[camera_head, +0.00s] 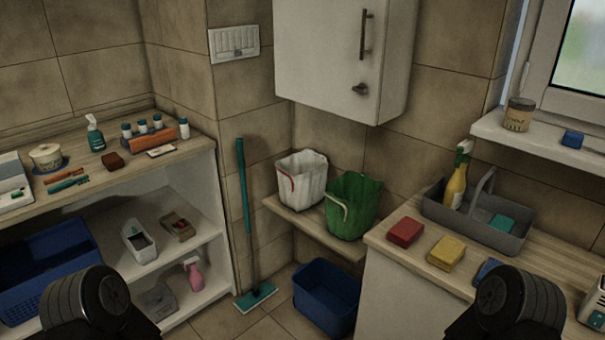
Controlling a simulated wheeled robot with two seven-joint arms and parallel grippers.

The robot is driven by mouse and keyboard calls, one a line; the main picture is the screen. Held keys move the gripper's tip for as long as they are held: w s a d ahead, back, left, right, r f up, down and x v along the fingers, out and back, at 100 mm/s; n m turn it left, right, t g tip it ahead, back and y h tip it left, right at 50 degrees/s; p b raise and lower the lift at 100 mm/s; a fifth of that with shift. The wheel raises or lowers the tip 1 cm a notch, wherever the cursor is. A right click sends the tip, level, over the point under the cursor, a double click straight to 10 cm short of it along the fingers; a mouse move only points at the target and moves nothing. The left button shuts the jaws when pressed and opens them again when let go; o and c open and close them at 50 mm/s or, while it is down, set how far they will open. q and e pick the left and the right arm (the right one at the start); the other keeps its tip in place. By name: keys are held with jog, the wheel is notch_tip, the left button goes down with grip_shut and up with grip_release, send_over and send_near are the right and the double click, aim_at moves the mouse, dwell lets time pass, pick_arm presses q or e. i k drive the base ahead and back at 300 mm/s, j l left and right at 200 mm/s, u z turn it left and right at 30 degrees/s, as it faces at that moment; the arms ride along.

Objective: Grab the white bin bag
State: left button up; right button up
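A white, bag-like container (307,184) with a red strip on its left side, which looks like the white bin bag, stands upright on a low wooden shelf (283,211) in the corner. A green one (353,208) of similar shape with a pale handle stands at its right, close against it, and hides part of its right side. Only dark round parts of my two arms show at the lower left and lower right, well short of the white bag. Neither gripper's fingers are in the picture.
A white wall cabinet (338,60) hangs above. A teal mop (242,205) leans left of the low shelf, and a blue tub (327,298) is on the floor below. A counter (384,242) with sponges and a grey caddy (482,228) stands right; a loaded shelf unit (205,160) stands left.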

aim_at(303, 182)
jog(key=z, duration=0.65)
jog(key=i+j+z, duration=0.15)
jog(key=j+z, duration=0.25)
jog(key=i+j+z, duration=0.1)
jog(key=j+z, duration=0.8)
jog(key=j, duration=0.7)
jog(key=k+j+z, duration=0.1)
jog(key=j, duration=0.75)
jog(key=k+j+z, duration=0.1)
jog(key=j, duration=0.7)
